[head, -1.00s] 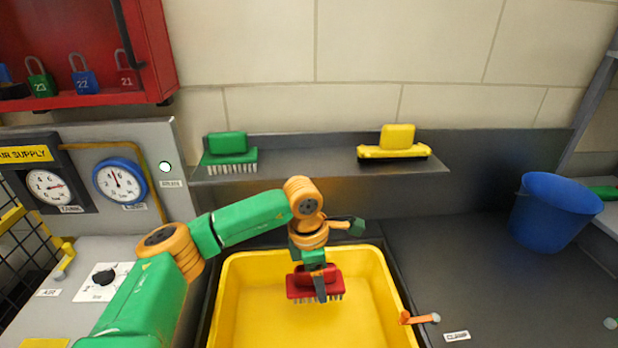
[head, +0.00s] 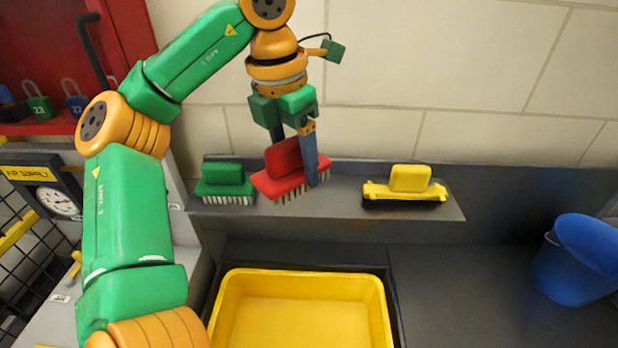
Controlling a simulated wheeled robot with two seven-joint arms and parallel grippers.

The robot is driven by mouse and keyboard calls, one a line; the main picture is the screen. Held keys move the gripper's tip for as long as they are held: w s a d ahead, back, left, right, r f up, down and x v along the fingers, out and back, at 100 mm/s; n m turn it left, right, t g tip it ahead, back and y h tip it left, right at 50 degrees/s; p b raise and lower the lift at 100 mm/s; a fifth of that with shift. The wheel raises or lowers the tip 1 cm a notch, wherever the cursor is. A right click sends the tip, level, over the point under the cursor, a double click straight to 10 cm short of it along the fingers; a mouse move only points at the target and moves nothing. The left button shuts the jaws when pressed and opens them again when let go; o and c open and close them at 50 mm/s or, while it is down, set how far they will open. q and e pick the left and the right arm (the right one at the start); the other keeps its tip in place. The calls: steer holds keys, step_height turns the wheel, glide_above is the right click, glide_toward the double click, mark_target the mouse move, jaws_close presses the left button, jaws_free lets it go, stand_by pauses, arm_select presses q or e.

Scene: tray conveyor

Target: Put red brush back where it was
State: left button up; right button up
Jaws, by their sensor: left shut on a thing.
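The red brush (head: 283,175) is in my left gripper (head: 297,165), which is shut on it with one finger on either side. The brush is tilted, bristles down, in front of or just over the grey shelf (head: 340,200), between the two other brushes. Whether its bristles touch the shelf I cannot tell. The green brush (head: 224,178) stands on the shelf at the left, close beside the red one in the picture. The yellow brush (head: 408,182) stands on the shelf at the right. My right gripper is not in view.
A yellow tray (head: 300,280), empty where visible, lies below the shelf. A blue bucket (head: 578,262) stands at the right on the dark surface. A red lock cabinet (head: 120,30) hangs at the upper left. Shelf space is free between the red and yellow brushes.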

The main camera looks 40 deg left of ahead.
arm_select(q)
steer(key=w+a+f, duration=0.1)
steer(key=w+f, duration=0.1)
steer(key=f, duration=0.1)
steer(key=w+a+f, duration=0.2)
steer(key=w+f, duration=0.1)
steer(key=w+a+f, duration=0.2)
steer(key=f, duration=0.2)
steer(key=shift+w, duration=0.2)
steer(key=shift+f, duration=0.35)
steer(key=shift+f, duration=0.15)
steer(key=o, duration=1.3)
step_height(320, 180, up, 12)
steer(key=s, duration=0.1)
steer(key=shift+s, duration=0.4)
